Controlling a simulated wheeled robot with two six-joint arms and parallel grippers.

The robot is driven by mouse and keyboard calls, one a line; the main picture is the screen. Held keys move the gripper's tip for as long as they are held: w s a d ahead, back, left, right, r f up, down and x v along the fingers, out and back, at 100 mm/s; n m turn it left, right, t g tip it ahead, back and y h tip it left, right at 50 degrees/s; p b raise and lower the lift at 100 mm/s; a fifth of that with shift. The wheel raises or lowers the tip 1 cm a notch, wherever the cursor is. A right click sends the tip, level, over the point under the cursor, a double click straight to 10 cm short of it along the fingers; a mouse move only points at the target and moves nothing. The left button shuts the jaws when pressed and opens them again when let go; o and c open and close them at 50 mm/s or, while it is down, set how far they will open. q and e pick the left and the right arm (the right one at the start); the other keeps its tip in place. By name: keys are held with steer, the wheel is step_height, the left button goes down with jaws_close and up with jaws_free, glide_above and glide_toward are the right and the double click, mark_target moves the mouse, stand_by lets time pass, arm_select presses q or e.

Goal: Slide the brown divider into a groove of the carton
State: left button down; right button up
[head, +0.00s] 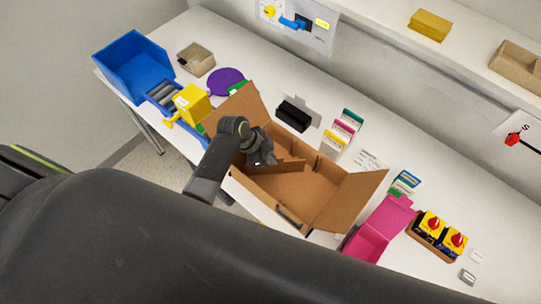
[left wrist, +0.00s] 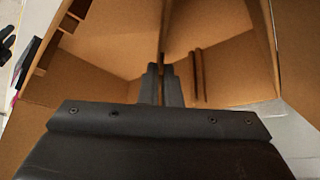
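The open brown carton (head: 325,204) stands on the white table with its flaps spread. My left gripper (head: 268,161) is inside its left part. The brown divider (head: 291,166) reaches right from the gripper into the carton. In the left wrist view my left gripper (left wrist: 162,82) has its fingers close together on the divider's thin edge (left wrist: 163,52). A pair of dark upright strips edging a groove (left wrist: 198,75) shows on the carton wall, just right of the fingers. The divider's lower edge is hidden. My right gripper is not in view.
A black block (head: 294,115) and colored cards (head: 342,130) stand behind the carton. A pink box (head: 372,235) is close on its right. A yellow block (head: 191,103) and a blue bin (head: 134,69) are to the left.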

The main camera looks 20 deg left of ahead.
arm_select(q)
steer(key=shift+f, duration=0.1)
steer(key=c, duration=1.6)
jaws_free()
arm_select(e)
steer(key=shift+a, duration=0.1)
arm_select(q)
steer(key=shift+r, duration=0.2)
